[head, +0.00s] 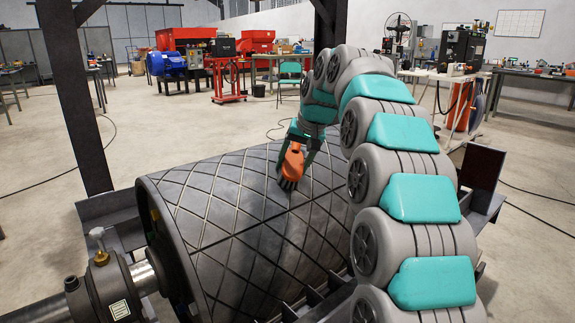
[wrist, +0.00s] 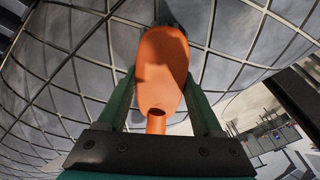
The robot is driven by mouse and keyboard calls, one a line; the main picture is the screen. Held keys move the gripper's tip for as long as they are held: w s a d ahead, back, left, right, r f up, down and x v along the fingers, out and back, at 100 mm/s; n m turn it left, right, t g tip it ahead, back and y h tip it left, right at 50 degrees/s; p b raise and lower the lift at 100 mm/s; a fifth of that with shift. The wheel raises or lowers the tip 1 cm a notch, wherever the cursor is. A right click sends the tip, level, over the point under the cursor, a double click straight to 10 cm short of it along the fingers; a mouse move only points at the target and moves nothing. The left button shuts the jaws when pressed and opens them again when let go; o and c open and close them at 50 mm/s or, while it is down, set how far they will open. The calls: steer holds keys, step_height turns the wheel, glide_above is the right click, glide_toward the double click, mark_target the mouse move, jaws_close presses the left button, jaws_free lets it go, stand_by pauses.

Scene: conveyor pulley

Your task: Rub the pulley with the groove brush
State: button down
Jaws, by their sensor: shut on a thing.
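The pulley (head: 235,215) is a large dark grey drum with diamond-pattern grooves, lying in a steel frame in the head view. Its grooved face (wrist: 75,65) fills much of the wrist view. The groove brush (head: 291,163) has an orange handle and a dark head, which is at the upper middle of the drum and appears to touch it. My gripper (head: 297,150) is shut on the brush handle. In the wrist view, the orange brush (wrist: 162,75) sits between the two green fingers of my gripper (wrist: 160,95). The bristle tips are hidden against the drum.
A shaft with a bearing block (head: 110,285) is at the pulley's left end. A dark steel post (head: 75,95) rises at the left, and frame plates (head: 482,178) stand at the right. Red machines (head: 185,40) and benches are far back. Open floor surrounds the frame.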

mark_target(303, 156)
steer(key=shift+w+d, duration=0.5)
steer(key=shift+d, duration=0.25)
steer(key=shift+w+d, duration=0.5)
steer(key=shift+d, duration=0.2)
steer(key=shift+a, duration=0.1)
steer(key=shift+s+a+f+b, duration=0.2)
steer(key=shift+s+a, duration=0.5)
steer(key=shift+a, duration=0.25)
steer(key=shift+s+a+f+b, duration=0.1)
steer(key=shift+s+a+b, duration=0.1)
steer(key=shift+s+a, duration=0.6)
steer(key=shift+s+a+r, duration=0.15)
steer(key=shift+s+a, duration=0.7)
steer(key=shift+a, duration=0.5)
steer(key=shift+s+a+r, duration=0.1)
steer(key=shift+s+a, duration=0.7)
steer(key=shift+a, duration=0.5)
steer(key=shift+s+a+r, duration=0.15)
steer(key=shift+s+a, duration=0.7)
steer(key=shift+a, duration=0.5)
steer(key=shift+s+a+f, duration=0.1)
steer(key=shift+s+a, duration=0.35)
steer(key=shift+a, duration=0.25)
steer(key=shift+s+a+f, duration=0.1)
steer(key=shift+s+a, duration=0.3)
steer(key=shift+a, duration=0.3)
steer(key=shift+w+d, duration=0.1)
